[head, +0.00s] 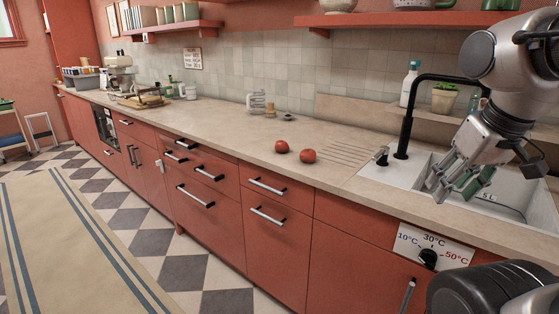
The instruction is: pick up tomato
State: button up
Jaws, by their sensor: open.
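Two red tomatoes lie on the beige countertop in the head view, a little apart. One tomato (282,146) is further left and back, and the other tomato (308,156) is nearer the drainboard grooves. My gripper (449,191) is open and hangs over the white sink at the right, well to the right of both tomatoes. It points down and left, and nothing shows between its fingers.
A black faucet (406,125) stands behind the sink (510,180), between my arm and the tomatoes. A white spray bottle (409,84) and a potted plant (443,98) stand on a ledge. The countertop (228,122) around the tomatoes is mostly clear. A red shelf (425,19) hangs above.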

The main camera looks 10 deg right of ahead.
aim_at(309, 155)
jog(key=i+j+u, duration=0.1)
jog(key=i+j, duration=0.15)
jog(key=i, duration=0.25)
jog(key=i+j+u, duration=0.15)
jog(key=i, duration=0.3)
